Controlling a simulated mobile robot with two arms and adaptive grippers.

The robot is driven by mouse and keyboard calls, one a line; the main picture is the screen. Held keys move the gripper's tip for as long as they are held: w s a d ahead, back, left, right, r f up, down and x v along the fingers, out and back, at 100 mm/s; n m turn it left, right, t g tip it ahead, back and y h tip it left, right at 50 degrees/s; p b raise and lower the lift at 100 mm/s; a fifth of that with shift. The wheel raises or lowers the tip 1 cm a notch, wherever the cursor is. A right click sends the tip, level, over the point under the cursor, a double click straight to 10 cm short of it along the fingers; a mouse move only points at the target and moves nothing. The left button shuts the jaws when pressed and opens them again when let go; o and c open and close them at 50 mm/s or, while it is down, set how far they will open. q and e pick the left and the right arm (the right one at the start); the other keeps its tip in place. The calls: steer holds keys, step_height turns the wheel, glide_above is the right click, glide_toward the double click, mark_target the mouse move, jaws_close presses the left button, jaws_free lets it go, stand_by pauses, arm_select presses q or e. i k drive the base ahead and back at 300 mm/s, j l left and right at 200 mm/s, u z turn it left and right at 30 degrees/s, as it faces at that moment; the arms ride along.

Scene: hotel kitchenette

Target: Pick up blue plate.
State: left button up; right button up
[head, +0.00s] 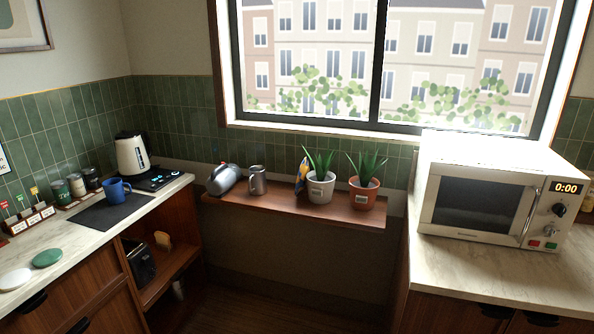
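No plate that is clearly blue shows in the head view. A dark green round plate or disc (47,258) lies flat on the left counter. A white round plate or disc (15,279) lies to its left, nearer the front edge. A blue mug (113,190) stands upright on a dark mat (100,217) farther back on the same counter. Neither of my grippers is in view.
A kettle (131,155) stands in the left corner. A microwave (492,195) fills much of the right counter (470,268).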

mark_target(301, 183)
steer(key=i+u, duration=0.45)
steer(key=i+l+u, duration=0.1)
steer(key=i+u, duration=0.3)
steer(key=i, duration=0.25)
steer(key=i+j+z, duration=0.2)
steer(key=i, duration=0.3)
steer(key=i+j+z, duration=0.25)
steer(key=i, duration=0.2)
